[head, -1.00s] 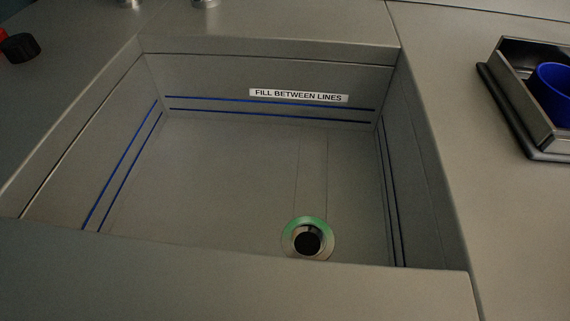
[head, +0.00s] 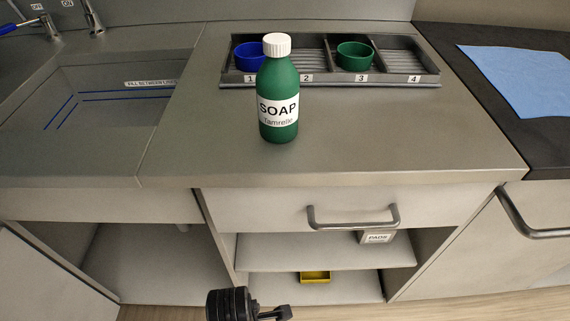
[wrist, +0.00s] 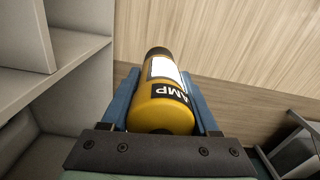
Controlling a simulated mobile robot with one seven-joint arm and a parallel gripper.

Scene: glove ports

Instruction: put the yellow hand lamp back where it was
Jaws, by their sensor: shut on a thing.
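The yellow hand lamp (wrist: 162,100) is in the wrist view, a yellow cylinder with a black far end, a white patch and a black label reading "AMP". My gripper (wrist: 161,84) has its blue fingers on both sides of the lamp and is shut on it. The lamp is held in the air, with wood-look floor behind it. In the head view I cannot make out the lamp. A small yellow tray (head: 315,278) sits on the lowest open shelf (head: 352,290) below the drawer; whether it belongs to the lamp I cannot tell.
A green soap bottle (head: 278,95) stands on the counter (head: 400,135). Behind it is a numbered rack (head: 400,80) with a blue cup (head: 249,56) and a green cup (head: 354,56). A drawer handle (head: 353,222) juts out. The sink (head: 110,105) is at left, a blue cloth (head: 520,78) at right.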

